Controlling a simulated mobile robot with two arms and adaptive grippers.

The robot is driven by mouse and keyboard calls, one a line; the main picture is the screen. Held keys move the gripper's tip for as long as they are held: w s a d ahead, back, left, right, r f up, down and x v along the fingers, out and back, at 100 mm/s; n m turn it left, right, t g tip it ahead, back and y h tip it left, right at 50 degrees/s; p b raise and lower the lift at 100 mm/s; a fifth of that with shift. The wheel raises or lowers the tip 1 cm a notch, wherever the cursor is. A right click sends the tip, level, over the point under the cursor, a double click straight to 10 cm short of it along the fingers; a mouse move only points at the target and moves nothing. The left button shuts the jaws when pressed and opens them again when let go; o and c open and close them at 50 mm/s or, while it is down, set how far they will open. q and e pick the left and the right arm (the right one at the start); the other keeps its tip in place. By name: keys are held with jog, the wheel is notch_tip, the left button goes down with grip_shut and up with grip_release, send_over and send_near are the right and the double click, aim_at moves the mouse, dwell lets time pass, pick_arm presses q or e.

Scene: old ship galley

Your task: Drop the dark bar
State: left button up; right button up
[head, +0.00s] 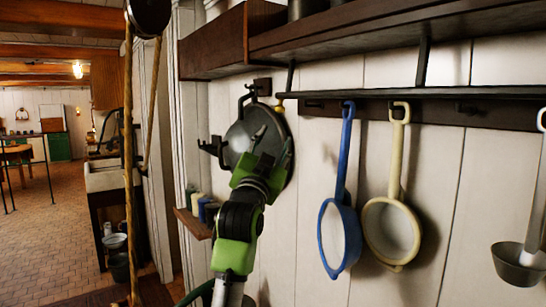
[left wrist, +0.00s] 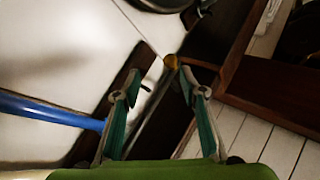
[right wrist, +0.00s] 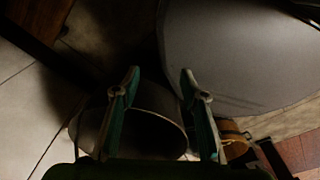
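The dark bar (head: 400,94) runs level below the wooden shelf, with a small brass knob at its left end. In the left wrist view, the bar (left wrist: 153,107) and its brass knob (left wrist: 171,62) show in the space between the fingers. My left gripper (head: 258,143) shows in front of the round dark pan on the wall, below the knob in the picture. Its fingers (left wrist: 160,82) are apart, and I see no contact with the bar. My right gripper (right wrist: 160,78) is outside the head view. Its fingers are apart and empty.
The round pan (head: 240,132) hangs behind my left gripper. A bucket (right wrist: 150,122) lies beyond my right fingers, beside a larger grey surface (right wrist: 240,60).

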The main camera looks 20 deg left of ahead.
pick_arm(q)
jog(key=shift+s+d+f+b, duration=0.2)
jog(key=shift+s+f+b, duration=0.1)
jog(key=shift+s+f, duration=0.3)
jog(key=shift+s+d+f+b, duration=0.2)
jog(key=shift+s+f+b, duration=0.1)
jog(key=shift+s+f, duration=0.25)
jog(key=shift+r, duration=0.1)
jog(key=v, duration=1.2)
